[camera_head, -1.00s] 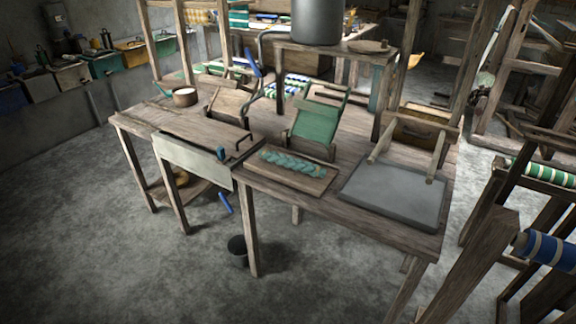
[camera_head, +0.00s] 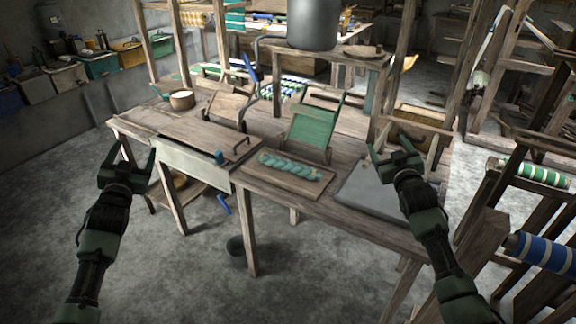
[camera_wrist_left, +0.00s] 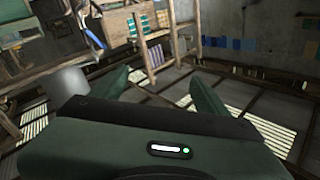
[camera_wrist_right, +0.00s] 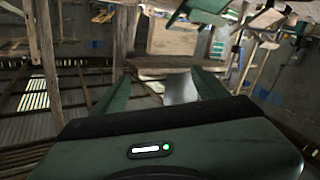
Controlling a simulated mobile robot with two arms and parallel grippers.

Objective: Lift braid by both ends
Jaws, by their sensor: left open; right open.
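A teal braid (camera_head: 288,167) lies on a flat wooden board (camera_head: 300,188) near the front middle of the table, in the head view. My left gripper (camera_head: 132,158) is open and empty, left of the table's front edge and well apart from the braid. I cannot make out the braid in either wrist view.
A green tilted panel (camera_head: 313,128) stands behind the braid. A grey slab (camera_head: 365,190) lies to its right, and a wooden cover with a handle (camera_head: 205,140) to its left. A pot (camera_head: 182,100) stands at the back left. Loom frames stand at the right.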

